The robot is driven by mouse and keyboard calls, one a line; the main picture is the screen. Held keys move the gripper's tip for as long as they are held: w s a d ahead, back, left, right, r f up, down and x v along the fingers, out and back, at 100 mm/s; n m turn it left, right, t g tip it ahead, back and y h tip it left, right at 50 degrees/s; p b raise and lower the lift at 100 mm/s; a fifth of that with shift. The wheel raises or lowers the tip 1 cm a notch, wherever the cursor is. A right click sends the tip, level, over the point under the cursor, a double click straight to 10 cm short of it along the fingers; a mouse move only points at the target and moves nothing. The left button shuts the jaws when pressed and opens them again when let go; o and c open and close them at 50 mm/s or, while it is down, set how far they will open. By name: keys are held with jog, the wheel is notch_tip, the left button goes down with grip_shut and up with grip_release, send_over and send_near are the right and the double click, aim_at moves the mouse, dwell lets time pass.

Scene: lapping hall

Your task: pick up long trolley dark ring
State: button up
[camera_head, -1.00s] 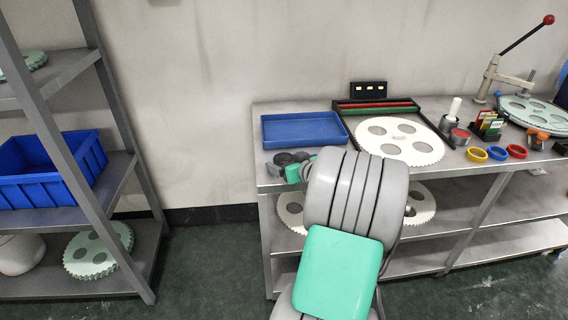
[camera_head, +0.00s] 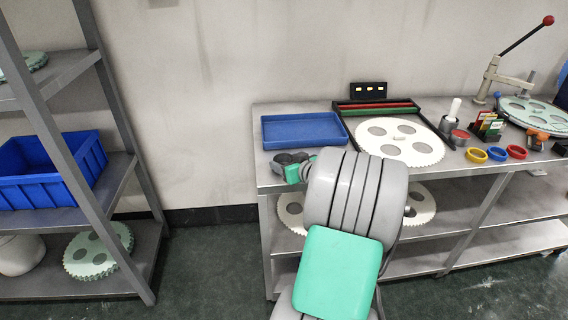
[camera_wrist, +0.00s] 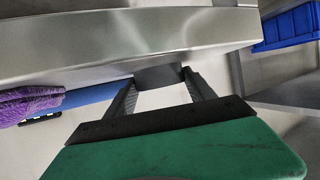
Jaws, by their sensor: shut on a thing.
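The dark ring (camera_wrist: 158,76) shows in the wrist view as a dark, curved piece between my two fingertips. My gripper (camera_wrist: 160,88) is shut on it, with a finger on either side. In the head view my gripper (camera_head: 287,163) is at the left end of the long metal trolley (camera_head: 262,185), in front of the blue tray. Dark round shapes (camera_head: 298,157) show there beside my green gripper parts. They are small and partly hidden, so I cannot tell them apart.
The blue tray (camera_head: 305,144) lies just behind my gripper. A large white toothed disc (camera_head: 407,152) lies to the right. Yellow (camera_head: 476,155), blue and red rings lie further right. A shelf rack with a blue bin (camera_head: 35,190) stands left, across open floor.

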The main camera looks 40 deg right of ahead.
jog(key=shift+c, duration=1.1)
jog(key=shift+r, duration=0.15)
